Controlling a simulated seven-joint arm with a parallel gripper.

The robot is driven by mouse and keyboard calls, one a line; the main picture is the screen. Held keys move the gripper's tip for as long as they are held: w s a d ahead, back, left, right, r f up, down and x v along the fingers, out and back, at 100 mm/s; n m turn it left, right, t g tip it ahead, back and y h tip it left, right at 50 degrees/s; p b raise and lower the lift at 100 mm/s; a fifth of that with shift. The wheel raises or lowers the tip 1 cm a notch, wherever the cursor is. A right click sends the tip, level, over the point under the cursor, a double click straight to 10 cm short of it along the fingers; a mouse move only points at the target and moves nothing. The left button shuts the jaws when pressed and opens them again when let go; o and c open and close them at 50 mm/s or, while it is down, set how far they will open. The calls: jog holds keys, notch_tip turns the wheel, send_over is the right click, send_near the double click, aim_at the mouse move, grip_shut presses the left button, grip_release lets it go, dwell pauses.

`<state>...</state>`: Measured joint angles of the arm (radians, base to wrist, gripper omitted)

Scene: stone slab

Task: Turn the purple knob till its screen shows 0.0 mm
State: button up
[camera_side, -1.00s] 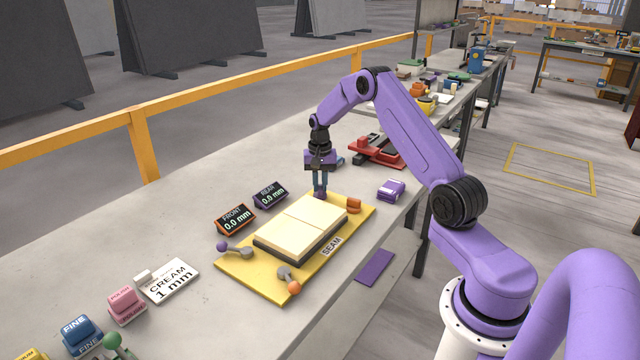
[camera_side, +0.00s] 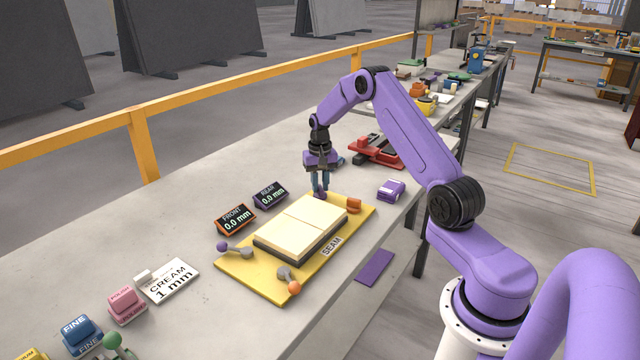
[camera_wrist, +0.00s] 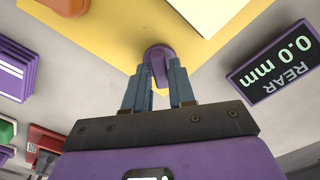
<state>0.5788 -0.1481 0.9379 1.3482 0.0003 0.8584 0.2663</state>
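The purple knob (camera_wrist: 157,62) sits at the far end of the yellow seam plate. In the side view the knob (camera_side: 320,194) is partly covered by my fingers. My gripper (camera_wrist: 159,72) points down over it, one fingertip on each side. The fingers stand apart with a gap between them; whether the tips touch the knob is hard to tell. The purple-framed REAR screen (camera_side: 270,194) reads 0.0 mm, and it shows upside down in the wrist view (camera_wrist: 273,62). The orange-framed FRONT screen (camera_side: 235,219) also reads 0.0 mm.
The yellow plate (camera_side: 238,272) bears two cream slabs (camera_side: 300,228), a purple-tipped lever (camera_side: 235,249), an orange-tipped lever (camera_side: 289,280) and an orange knob (camera_side: 354,204). A CREAM 1 mm card (camera_side: 168,282) lies at left. A red tool (camera_side: 375,150) and purple block (camera_side: 391,189) are nearby.

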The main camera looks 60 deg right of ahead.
aim_at(320, 187)
jog(key=shift+o, duration=0.9)
notch_tip(320, 187, up, 17)
jog(key=shift+r, duration=0.2)
